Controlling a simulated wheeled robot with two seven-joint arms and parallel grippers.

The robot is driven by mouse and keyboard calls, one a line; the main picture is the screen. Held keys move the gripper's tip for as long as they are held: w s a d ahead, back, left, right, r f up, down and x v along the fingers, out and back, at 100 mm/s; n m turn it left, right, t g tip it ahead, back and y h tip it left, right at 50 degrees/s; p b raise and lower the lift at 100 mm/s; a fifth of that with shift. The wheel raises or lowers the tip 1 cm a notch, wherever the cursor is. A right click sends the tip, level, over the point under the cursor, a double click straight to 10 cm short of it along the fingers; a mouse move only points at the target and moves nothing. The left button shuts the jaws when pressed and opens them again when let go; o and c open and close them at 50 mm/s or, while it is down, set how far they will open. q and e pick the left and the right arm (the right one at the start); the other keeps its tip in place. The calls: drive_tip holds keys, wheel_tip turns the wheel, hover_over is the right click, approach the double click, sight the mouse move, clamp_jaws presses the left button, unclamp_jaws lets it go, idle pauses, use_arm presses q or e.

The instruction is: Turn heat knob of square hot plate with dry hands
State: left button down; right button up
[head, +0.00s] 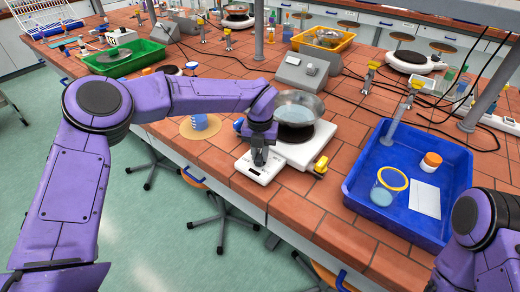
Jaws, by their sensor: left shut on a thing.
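The square hot plate (296,154) is white with a dark round heating disc and stands near the front edge of the tiled bench. A shiny metal bowl (313,107) of clear liquid sits over the disc. My left gripper (259,157) points down at the white control part on the hot plate's front left. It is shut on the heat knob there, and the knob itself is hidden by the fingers. My right arm shows at the lower right, but its gripper is out of the picture.
A blue tray (362,190) on the right holds a jar, a beaker with a yellow ring and white paper. A yellow tap (321,167) is close beside the hot plate. A grey power box (303,70) with cables stands behind. Bare tiles lie in front of the tray.

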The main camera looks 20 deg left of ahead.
sight(261, 155)
use_arm(q)
drive_tip(key=m+p, duration=0.2)
drive_tip(key=m, duration=0.4)
drive_tip(key=shift+r+p, duration=0.2)
drive_tip(key=shift+p, duration=0.2)
drive_tip(key=m+p, duration=0.1)
drive_tip(key=m, duration=0.4)
drive_tip(key=shift+f+p, duration=0.1)
drive_tip(key=shift+p, duration=0.25)
drive_tip(key=c, duration=1)
unclamp_jaws()
drive_tip(key=shift+o, duration=0.2)
wheel_tip(261, 155, up, 10)
drive_tip(key=b, duration=0.3)
drive_tip(key=shift+r, duration=0.25)
